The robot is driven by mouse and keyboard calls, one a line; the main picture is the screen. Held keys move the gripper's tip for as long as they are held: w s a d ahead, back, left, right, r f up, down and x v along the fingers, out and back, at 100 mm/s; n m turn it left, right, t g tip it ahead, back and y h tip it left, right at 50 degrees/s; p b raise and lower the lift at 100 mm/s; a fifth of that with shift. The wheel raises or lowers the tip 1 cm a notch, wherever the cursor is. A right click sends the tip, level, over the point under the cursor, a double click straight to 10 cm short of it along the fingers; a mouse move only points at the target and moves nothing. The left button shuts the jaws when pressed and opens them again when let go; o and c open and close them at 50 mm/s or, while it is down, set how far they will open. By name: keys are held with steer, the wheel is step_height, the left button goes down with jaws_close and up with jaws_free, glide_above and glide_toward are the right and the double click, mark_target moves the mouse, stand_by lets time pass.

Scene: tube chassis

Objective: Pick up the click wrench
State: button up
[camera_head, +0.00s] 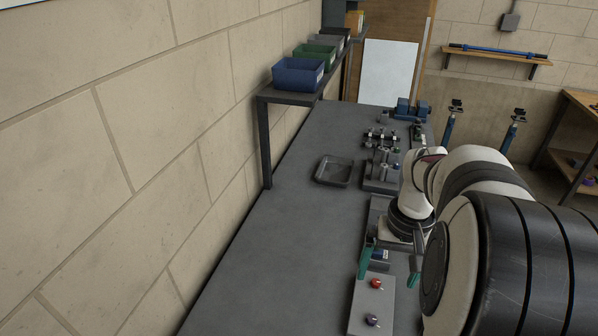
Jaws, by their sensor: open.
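My gripper (389,270) is open, with green fingertips spread apart, above the right side of the grey bench. A small blue and white item (381,254) shows in part between the fingers; I cannot tell whether it is the click wrench or whether the fingers touch it. No click wrench can be made out for sure elsewhere on the bench. My arm hides the bench to the right of the gripper.
A light panel (359,312) in front holds a red knob (376,283) and a purple knob (372,320). A dark empty tray (333,171) and metal fixtures (382,172) stand farther back. Bins, one blue (298,76), sit on a raised shelf. The bench's left side is clear.

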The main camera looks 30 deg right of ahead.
steer(key=s+d+f+m, duration=0.1)
steer(key=s+d+f, duration=0.1)
steer(key=s+d, duration=0.35)
steer(key=s+d+f, duration=0.2)
steer(key=d+f, duration=0.1)
steer(key=d, duration=0.6)
steer(key=f, duration=1)
steer(key=w+f, duration=0.1)
steer(key=f, duration=0.4)
steer(key=shift+a+f, duration=0.25)
steer(key=shift+f, duration=0.05)
jaws_close()
